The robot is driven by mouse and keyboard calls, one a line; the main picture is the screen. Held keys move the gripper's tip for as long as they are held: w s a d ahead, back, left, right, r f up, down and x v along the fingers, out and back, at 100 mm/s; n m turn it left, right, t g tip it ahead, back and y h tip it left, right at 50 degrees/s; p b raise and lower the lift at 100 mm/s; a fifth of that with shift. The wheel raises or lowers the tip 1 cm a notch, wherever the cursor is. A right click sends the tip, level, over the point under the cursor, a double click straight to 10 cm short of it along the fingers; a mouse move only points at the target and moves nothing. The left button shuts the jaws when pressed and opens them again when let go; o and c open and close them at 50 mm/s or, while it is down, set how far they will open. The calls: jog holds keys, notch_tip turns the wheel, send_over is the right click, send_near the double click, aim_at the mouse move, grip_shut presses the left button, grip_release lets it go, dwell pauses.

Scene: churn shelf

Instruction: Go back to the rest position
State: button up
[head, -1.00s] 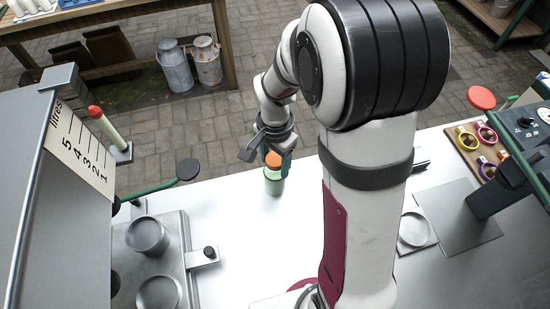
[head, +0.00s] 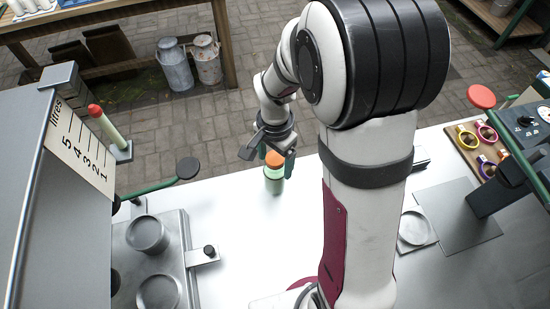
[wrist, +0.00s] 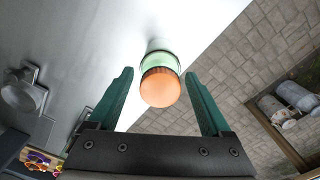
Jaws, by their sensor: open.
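My gripper (head: 277,160) is at the far edge of the white counter, just beside a green bottle with an orange cap (head: 273,180). In the wrist view my gripper (wrist: 158,100) is open, its two green fingers apart. The bottle's orange cap (wrist: 160,87) shows between and just beyond the fingertips, with a gap on each side. The bottle stands upright on the counter. Nothing is held.
At left are a grey tank with a litres scale (head: 80,150) and a metal plate with round recesses (head: 172,225). At right are a square grey plate (head: 455,220) and a wooden board with coloured rings (head: 470,150). The counter (head: 240,240) is clear around the bottle.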

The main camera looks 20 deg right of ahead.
jog(key=shift+r, duration=4.05)
jog(key=s+a+r+n+y, duration=0.1)
jog(key=s+n, duration=0.2)
jog(key=s, duration=0.7)
jog(key=s+a+r+n, duration=0.2)
jog(key=s, duration=0.8)
jog(key=shift+a+r+n+y, duration=0.25)
jog(key=shift+r+n+y, duration=0.05)
jog(key=shift+n+y, duration=0.1)
